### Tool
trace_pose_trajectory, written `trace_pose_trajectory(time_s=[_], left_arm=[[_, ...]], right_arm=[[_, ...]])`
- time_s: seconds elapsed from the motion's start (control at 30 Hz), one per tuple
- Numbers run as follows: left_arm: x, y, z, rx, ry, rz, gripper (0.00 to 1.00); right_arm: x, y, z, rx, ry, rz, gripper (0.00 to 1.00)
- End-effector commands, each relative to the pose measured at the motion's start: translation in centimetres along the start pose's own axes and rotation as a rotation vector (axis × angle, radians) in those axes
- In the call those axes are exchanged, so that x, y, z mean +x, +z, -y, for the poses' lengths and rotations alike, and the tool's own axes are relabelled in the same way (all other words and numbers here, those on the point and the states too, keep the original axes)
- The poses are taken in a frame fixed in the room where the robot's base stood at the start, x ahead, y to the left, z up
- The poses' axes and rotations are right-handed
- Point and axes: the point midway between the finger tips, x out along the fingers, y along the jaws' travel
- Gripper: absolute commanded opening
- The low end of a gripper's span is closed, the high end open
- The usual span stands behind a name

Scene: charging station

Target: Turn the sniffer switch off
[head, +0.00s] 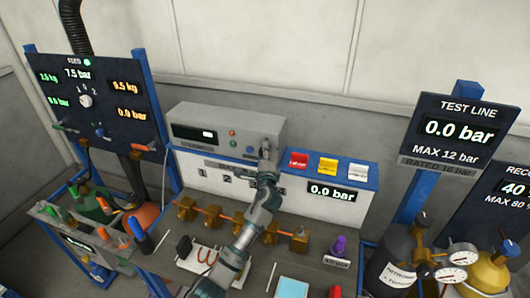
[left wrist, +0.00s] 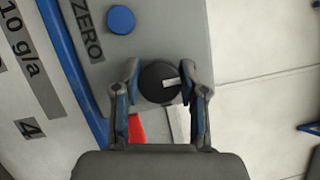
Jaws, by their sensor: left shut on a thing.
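The grey instrument box (head: 222,117) stands on the back of the bench, with a display and small coloured buttons on its front. My left gripper (head: 266,156) reaches up to the right end of that front. In the left wrist view, a round black knob (left wrist: 158,82) with a white pointer mark sits between the two fingers of my left gripper (left wrist: 161,88). The fingers are shut on the knob's two sides. The pointer lies nearly level in that picture. In the head view the gripper hides the knob. My right gripper is not in view.
A blue ZERO button (left wrist: 121,20) is near the knob. Red (head: 298,161), yellow (head: 328,166) and white (head: 358,171) switch covers stand just right of my gripper. A brass-fitted pipe (head: 212,212) runs below my arm. Gas bottles with gauges (head: 457,254) stand at right.

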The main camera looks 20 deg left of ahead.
Motion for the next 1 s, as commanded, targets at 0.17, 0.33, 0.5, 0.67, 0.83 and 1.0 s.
trace_pose_trajectory(time_s=[0.17, 0.33, 0.5, 0.67, 0.83, 1.0], left_arm=[[0.1, 0.4, 0.2, -0.007, -0.001, 0.006, 0.07], [0.1, 0.4, 0.2, -0.007, 0.000, 0.006, 0.07], [0.1, 0.3, 0.1, -0.006, 0.001, 0.005, 0.67], [0.0, 0.1, 0.0, -0.005, 0.002, 0.002, 0.67], [-0.2, -0.1, 0.0, -0.004, 0.002, 0.001, 0.67], [-2.4, -0.1, -0.1, -0.004, 0.002, -0.001, 0.67]], right_arm=[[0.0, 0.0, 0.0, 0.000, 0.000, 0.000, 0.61], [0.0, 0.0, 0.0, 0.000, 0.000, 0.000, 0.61], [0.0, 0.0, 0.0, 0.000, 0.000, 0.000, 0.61], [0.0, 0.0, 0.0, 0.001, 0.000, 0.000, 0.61], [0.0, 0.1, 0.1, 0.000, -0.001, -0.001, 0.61], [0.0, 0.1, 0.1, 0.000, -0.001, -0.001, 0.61]])
